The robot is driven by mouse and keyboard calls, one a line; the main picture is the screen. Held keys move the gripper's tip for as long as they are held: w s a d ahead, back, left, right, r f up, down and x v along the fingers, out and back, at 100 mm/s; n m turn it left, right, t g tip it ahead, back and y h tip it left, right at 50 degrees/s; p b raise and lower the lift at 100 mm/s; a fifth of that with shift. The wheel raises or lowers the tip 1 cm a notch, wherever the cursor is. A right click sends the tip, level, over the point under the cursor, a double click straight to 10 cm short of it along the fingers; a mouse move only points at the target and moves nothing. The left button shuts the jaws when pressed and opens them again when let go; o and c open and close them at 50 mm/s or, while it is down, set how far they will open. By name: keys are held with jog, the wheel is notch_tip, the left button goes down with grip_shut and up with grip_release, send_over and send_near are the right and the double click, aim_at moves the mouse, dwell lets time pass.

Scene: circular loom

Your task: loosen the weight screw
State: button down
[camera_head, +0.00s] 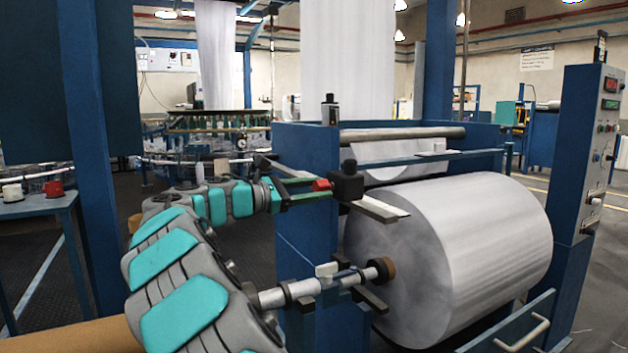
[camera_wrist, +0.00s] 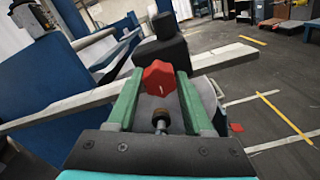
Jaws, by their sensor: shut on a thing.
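The weight screw shows as a red star-shaped knob (camera_wrist: 159,78) between the green fingers of my gripper (camera_wrist: 160,85) in the wrist view. In the head view the red knob (camera_head: 321,185) sits at the tips of my gripper (camera_head: 315,188), on the left side of the black weight (camera_head: 347,184). My gripper is shut on the knob. The black weight (camera_wrist: 160,45) is just beyond the knob in the wrist view. It sits on a flat metal bar (camera_head: 380,208). The screw's shaft is hidden.
A large white fabric roll (camera_head: 470,250) lies below and right of the weight. A blue frame (camera_head: 305,150) stands behind my gripper. A control panel (camera_head: 590,150) stands at the right.

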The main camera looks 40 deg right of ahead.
jog(key=shift+c, duration=2)
grip_release()
jog(key=shift+n, duration=0.4)
jog(key=v, duration=0.7)
